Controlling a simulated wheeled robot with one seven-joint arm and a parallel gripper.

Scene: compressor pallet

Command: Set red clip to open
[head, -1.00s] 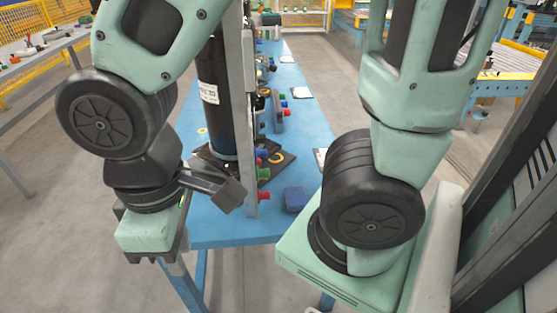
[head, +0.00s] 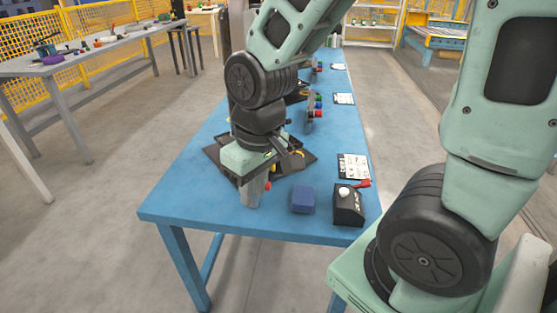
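My gripper (head: 252,194) points down over the near part of the blue table, in front of a black tray-like base (head: 308,160). Its fingers are seen from the side and partly overlap, so their opening is unclear. A small red part (head: 268,187) shows right beside the fingers; I cannot tell whether they touch it. Another red piece (head: 362,183) sticks out behind a black box with a white knob (head: 348,204). I cannot tell which red part is the clip or how it is set. My arm and gripper hide much of the base.
A dark blue block (head: 303,199) lies on the blue table (head: 190,207) right of my gripper. A printed sheet (head: 353,166) lies behind the black box. Red, green and blue parts (head: 318,106) stand farther back. The table's front left corner is clear.

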